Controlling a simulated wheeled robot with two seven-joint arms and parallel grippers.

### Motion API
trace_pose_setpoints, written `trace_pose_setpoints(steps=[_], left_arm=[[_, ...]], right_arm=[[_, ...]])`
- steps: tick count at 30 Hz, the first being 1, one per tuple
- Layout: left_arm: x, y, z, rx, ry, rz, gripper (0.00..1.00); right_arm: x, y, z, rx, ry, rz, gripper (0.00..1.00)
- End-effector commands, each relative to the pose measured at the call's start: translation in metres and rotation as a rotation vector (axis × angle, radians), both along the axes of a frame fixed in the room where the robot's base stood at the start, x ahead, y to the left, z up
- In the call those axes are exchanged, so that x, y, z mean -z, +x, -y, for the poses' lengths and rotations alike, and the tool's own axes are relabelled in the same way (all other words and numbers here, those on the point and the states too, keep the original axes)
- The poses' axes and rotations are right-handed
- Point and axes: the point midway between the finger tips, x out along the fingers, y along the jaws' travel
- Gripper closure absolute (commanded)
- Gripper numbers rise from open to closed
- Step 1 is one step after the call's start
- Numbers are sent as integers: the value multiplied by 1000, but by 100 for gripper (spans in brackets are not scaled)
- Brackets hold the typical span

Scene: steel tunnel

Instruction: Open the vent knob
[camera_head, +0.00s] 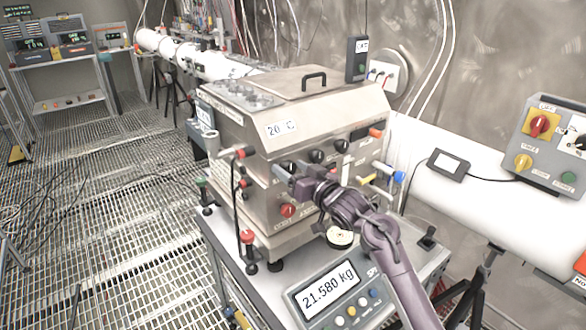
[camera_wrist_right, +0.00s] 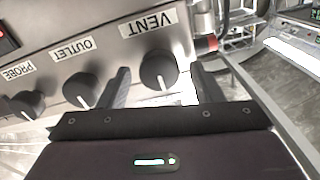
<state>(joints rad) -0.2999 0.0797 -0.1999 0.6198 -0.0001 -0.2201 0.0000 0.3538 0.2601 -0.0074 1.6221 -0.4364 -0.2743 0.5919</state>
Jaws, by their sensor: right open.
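The vent knob (camera_wrist_right: 157,68) is a round black knob with a white pointer line, under an upside-down VENT label (camera_wrist_right: 147,22) in the right wrist view. The line points toward the gripper's side of that picture. My right gripper (camera_wrist_right: 160,78) is open, with one finger on each side of the knob. I cannot tell whether the fingers touch it. In the head view my right gripper (camera_head: 284,178) is at the front panel of the steel machine (camera_head: 290,125), by the leftmost black knob, which it partly covers. My left gripper is not in view.
The outlet knob (camera_wrist_right: 81,90) and the probe knob (camera_wrist_right: 27,103) sit beside the vent knob. A red knob (camera_head: 288,210) is below on the panel. The machine stands on a scale (camera_head: 335,290) on a cart.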

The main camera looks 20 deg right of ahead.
Motion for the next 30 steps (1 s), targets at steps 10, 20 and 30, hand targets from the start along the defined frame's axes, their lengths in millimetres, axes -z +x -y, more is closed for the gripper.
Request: trace_pose_setpoints(steps=[10,20,30], left_arm=[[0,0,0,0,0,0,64],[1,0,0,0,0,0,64],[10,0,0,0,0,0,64]], right_arm=[[1,0,0,0,0,-1,66],[1,0,0,1,-8,2,85],[3,0,0,1,-148,50,85]])
